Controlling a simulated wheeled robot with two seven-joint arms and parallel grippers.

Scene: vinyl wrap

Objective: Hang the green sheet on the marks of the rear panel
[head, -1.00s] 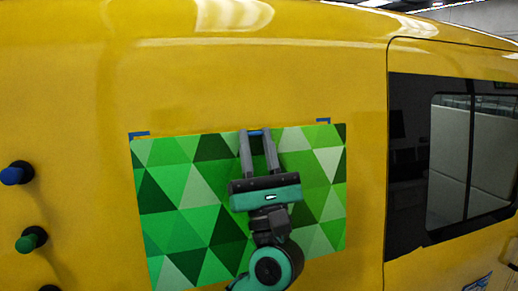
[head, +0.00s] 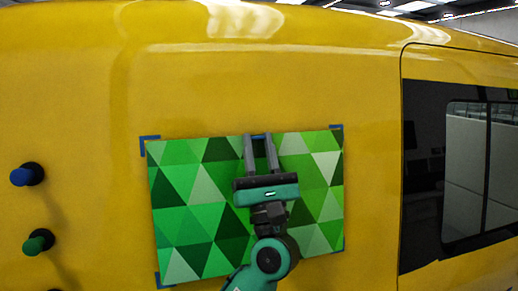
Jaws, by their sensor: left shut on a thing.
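The green sheet (head: 200,220), patterned in light and dark green triangles, lies upright over the yellow rear panel (head: 220,90). My left gripper (head: 260,137) is shut at the middle of its top edge, with a small blue piece between the fingertips. Blue corner marks show at the top left (head: 143,148), top right (head: 337,127) and bottom left (head: 157,279). The sheet sits within these marks, its top edge just below the upper ones. I cannot tell whether its back touches the panel. My right gripper is not in view.
A blue-capped peg (head: 27,174) and a green-capped peg (head: 38,242) stick out from the panel at the left. A dark-framed window (head: 425,170) is at the right. The yellow panel above the sheet is clear.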

